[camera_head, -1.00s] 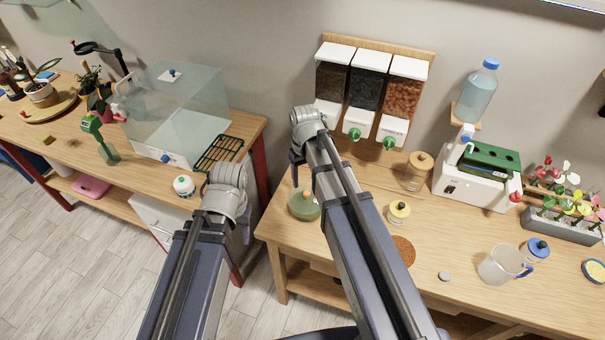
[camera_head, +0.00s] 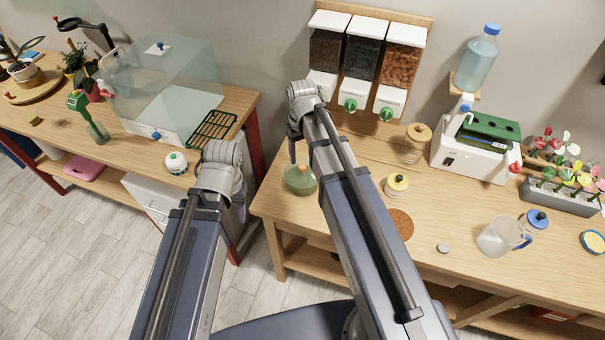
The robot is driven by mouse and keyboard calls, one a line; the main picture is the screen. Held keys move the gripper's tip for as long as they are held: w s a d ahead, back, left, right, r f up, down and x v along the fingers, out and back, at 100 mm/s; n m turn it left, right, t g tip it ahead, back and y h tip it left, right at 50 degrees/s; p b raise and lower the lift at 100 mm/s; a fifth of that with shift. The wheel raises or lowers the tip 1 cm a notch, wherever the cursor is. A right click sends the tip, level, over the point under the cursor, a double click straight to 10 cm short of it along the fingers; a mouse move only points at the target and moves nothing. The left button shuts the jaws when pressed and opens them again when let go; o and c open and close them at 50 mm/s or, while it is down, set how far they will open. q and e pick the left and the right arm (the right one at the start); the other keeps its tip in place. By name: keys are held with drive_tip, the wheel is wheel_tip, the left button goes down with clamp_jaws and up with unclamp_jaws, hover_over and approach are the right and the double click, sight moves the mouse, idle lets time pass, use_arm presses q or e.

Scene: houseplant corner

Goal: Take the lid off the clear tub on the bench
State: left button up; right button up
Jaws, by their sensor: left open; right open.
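Several see-through containers stand on the right bench (camera_head: 455,210), and I cannot tell for sure which is the clear tub. A low greenish see-through tub (camera_head: 300,184) with a small orange knob on top stands at the bench's left end. All these lids are on. My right gripper (camera_head: 293,154) is open, pointing down above and behind the greenish tub, apart from it. My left gripper (camera_head: 242,208) is open, mostly hidden by its wrist, over the gap between benches.
A white dispenser unit (camera_head: 362,75) hangs on the wall behind. A white machine (camera_head: 470,155), a flower trough (camera_head: 562,197), a clear jug (camera_head: 496,237) and a blue-lidded jar (camera_head: 537,220) fill the right side. A glass case (camera_head: 165,85) stands on the left bench.

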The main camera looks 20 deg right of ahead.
sight(303, 166)
drive_tip(key=f+b, duration=0.2)
drive_tip(key=f, duration=0.1)
drive_tip(key=f+b, duration=0.1)
drive_tip(key=shift+s+f+b, duration=0.2)
drive_tip(key=shift+s+b, duration=0.05)
drive_tip(key=shift+b, duration=0.1)
drive_tip(key=shift+r, duration=0.1)
clamp_jaws()
